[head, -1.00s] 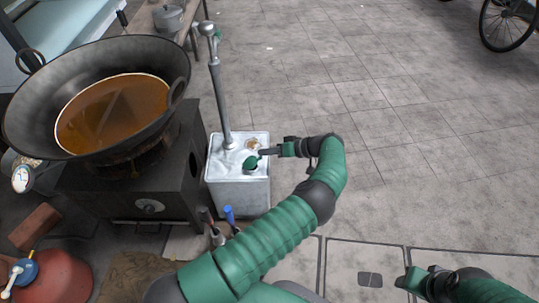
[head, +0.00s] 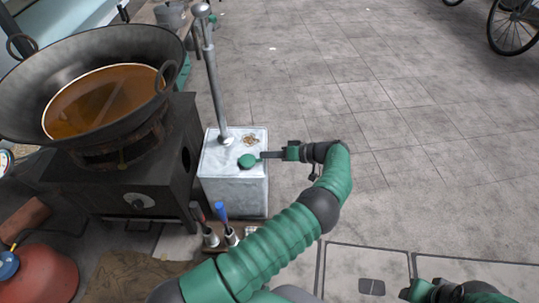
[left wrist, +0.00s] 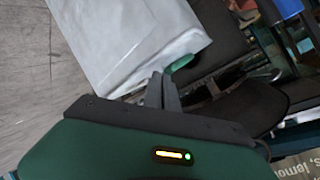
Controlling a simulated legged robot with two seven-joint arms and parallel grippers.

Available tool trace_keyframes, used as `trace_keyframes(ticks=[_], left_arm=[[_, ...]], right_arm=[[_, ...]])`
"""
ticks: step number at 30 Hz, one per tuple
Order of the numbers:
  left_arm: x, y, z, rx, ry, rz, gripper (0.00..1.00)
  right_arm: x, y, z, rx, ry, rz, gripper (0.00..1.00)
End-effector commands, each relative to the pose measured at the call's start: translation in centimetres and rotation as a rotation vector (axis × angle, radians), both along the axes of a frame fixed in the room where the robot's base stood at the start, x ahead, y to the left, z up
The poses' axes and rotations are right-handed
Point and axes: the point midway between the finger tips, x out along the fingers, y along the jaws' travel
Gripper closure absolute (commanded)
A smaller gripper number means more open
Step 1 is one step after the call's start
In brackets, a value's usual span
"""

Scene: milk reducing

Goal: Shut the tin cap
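The tin (head: 234,187) is a pale metal box standing beside the black stove; its top shows in the left wrist view (left wrist: 125,40). Its green cap (head: 247,161) lies about flat on the top, near the front right edge. The cap is partly hidden behind my fingers in the left wrist view (left wrist: 182,62). My left gripper (head: 264,155) reaches in from the right, its fingertips right beside the cap. Its fingers (left wrist: 160,92) are together with nothing visible between them. My right gripper (head: 408,291) is at the bottom right, away from the tin; its fingers are unclear.
A metal pump tube (head: 213,90) rises from the tin's top. A wide pan (head: 30,95) of brown liquid sits on the stove (head: 135,190) to the left.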

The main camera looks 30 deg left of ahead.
Motion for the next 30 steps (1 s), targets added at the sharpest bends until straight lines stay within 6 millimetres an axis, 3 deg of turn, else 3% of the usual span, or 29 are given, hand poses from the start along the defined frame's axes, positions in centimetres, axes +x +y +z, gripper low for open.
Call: trace_keyframes(ticks=[16,22,30], left_arm=[[0.1,-0.7,-0.7,-0.012,0.003,0.004,1.0],[0.6,-1.7,-0.3,-0.012,0.003,0.001,1.0],[0.5,-1.6,0.3,-0.006,0.003,0.003,1.0]], right_arm=[[0.0,0.0,-1.0,0.0,0.0,0.0,0.57],[0.0,0.0,-2.1,0.0,0.0,0.0,0.57],[0.0,0.0,-1.8,0.0,0.0,0.0,0.57]])
